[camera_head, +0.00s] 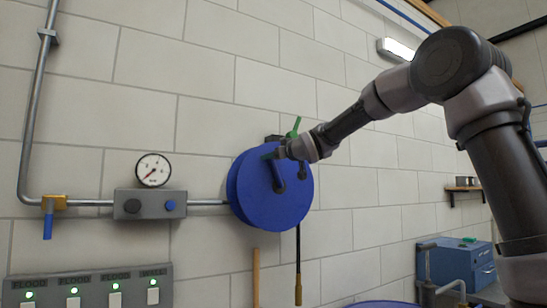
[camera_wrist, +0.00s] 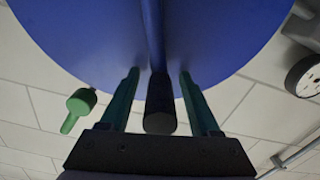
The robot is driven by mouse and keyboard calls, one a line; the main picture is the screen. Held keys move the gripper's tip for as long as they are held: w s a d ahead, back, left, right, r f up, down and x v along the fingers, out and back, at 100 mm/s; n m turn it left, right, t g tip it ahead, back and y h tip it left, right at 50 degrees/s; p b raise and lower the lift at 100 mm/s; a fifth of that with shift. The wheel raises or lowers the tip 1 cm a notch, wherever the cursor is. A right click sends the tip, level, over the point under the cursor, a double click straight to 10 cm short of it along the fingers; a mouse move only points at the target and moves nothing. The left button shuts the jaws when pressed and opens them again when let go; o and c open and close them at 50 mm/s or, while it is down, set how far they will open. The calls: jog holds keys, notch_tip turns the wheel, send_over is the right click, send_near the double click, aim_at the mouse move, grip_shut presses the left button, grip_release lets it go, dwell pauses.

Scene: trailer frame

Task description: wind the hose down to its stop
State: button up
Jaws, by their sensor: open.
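A blue hose reel (camera_head: 265,200) is mounted on the block wall; its disc (camera_wrist: 80,40) fills the top of the wrist view. A black grip (camera_wrist: 160,108) stands out from a crank arm on the disc. My gripper (camera_wrist: 158,75) is open, with one green finger on each side of the grip; I cannot tell whether either touches it. In the head view my gripper (camera_head: 273,157) is at the reel's face and partly hides the crank. A green lever (camera_head: 296,127) sits at the reel's top, also in the wrist view (camera_wrist: 76,108). A dark hose (camera_head: 298,250) hangs below.
A pipe leads left from the reel to a grey box (camera_head: 150,204) with a gauge (camera_head: 153,170) and a blue-handled valve (camera_head: 48,218). A switch panel (camera_head: 90,288) is lower left. A blue toolbox (camera_head: 458,262) stands at right.

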grip_shut()
dwell(1.3)
